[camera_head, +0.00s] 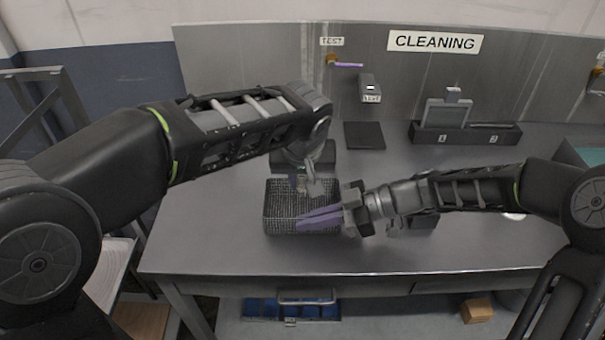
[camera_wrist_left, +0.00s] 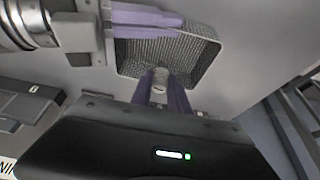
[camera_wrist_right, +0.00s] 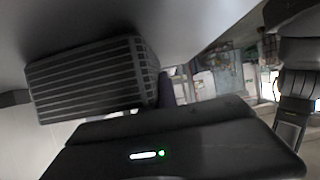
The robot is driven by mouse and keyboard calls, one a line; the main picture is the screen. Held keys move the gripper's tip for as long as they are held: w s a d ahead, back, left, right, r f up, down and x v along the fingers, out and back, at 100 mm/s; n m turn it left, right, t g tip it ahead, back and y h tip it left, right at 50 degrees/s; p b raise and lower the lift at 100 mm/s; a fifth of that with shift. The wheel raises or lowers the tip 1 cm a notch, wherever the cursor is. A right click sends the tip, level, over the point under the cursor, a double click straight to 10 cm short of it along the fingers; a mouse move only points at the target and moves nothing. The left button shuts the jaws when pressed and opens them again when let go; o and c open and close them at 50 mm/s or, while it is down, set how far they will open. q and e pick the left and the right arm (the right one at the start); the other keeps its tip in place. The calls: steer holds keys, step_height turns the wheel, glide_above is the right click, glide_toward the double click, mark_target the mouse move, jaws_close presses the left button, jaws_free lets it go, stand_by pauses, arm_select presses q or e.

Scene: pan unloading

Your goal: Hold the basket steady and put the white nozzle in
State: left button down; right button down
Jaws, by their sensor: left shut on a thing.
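The basket (camera_head: 268,212) is a dark wire-mesh box on the metal table; it shows in the left wrist view (camera_wrist_left: 205,62) and the right wrist view (camera_wrist_right: 85,85). My left gripper (camera_wrist_left: 162,88) is shut on the small white nozzle (camera_wrist_left: 159,76) and holds it over the basket opening. The nozzle also shows small in the head view (camera_head: 302,183).
Behind the basket, a dark flat pad (camera_head: 364,135) lies on the table. A dark holder (camera_head: 440,133) with numbered slots stands at the back right under the CLEANING sign (camera_head: 435,41). The table front (camera_head: 230,258) is clear.

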arm_select(q)
steer(key=shift+f, duration=0.15)
steer(key=shift+f, duration=1.35)
steer(key=c, duration=1.2)
jaws_free()
steer(key=v, duration=1.2)
arm_select(e)
steer(key=c, duration=2.1)
jaws_free()
steer(key=o, duration=0.5)
